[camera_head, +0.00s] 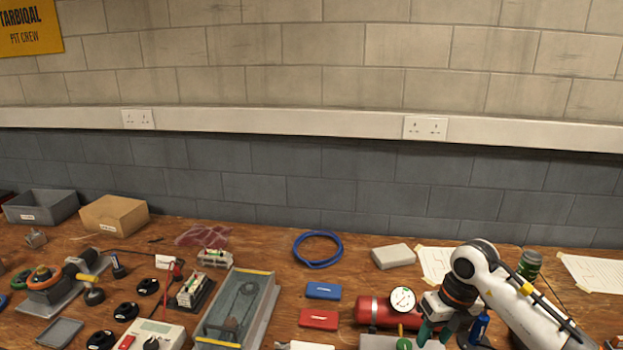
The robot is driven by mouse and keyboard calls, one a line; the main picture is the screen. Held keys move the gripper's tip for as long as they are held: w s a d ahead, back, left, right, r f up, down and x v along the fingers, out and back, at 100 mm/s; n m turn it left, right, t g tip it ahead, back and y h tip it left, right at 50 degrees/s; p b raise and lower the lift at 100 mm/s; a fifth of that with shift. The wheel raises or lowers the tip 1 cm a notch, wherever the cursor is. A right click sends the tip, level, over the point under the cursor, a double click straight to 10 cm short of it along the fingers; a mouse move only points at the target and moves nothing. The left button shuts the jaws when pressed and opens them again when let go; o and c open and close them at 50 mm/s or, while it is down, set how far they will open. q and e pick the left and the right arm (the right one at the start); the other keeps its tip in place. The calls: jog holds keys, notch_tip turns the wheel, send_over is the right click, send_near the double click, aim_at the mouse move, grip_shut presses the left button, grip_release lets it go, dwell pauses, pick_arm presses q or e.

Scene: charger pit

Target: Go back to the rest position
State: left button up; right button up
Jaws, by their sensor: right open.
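My right arm comes in from the lower right, white with a dark wrist. Its gripper (434,334) points down over the front right of the workbench (300,282), in front of a red cylinder (375,311) with a round white gauge (402,299). The jaws are open, with dark green fingers, and I see nothing held between them. A blue object (480,326) stands just right of the gripper, and a grey block with a green knob (403,343) is just left of it. I cannot tell whether the fingers touch either one. My left gripper is not in view.
A clear-lidded case (238,308), a blue box (323,291) and a red box (318,319) lie mid-bench. A blue cable coil (317,262) and a grey box (393,256) are behind. A green-topped can (530,264) stands near my right arm. The wall closes off the back.

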jog(key=s+a+r+n+t+y, duration=0.1)
jog(key=s+a+r+t+y, duration=0.1)
jog(key=a+y, duration=1.2)
jog(key=s+a+r+m+t+y, duration=0.1)
jog(key=a+r+m+t+y, duration=0.1)
jog(key=a+r+m+t, duration=0.7)
jog(key=w+d+m+t+h, duration=0.1)
jog(key=d+m+t+h, duration=0.95)
jog(key=m, duration=0.55)
jog(key=s+d+f+m+g+h, duration=0.3)
jog(key=d+f+m+g+h, duration=0.3)
jog(key=f+m+h, duration=0.15)
jog(key=s+a+f+m+g, duration=0.1)
jog(key=s+f+m+g, duration=0.1)
jog(key=s+f+g, duration=0.7)
jog(key=s+f+m+g, duration=0.2)
jog(key=s+f+g, duration=0.35)
jog(key=s, duration=0.75)
notch_tip(320, 180, down, 28)
jog(key=s, duration=0.1)
jog(key=s+d+f, duration=0.2)
jog(key=s+f, duration=1.3)
jog(key=s, duration=0.1)
jog(key=shift+s+d+f+g, duration=0.15)
jog(key=shift+s+d+g, duration=0.15)
jog(key=shift+d, duration=0.05)
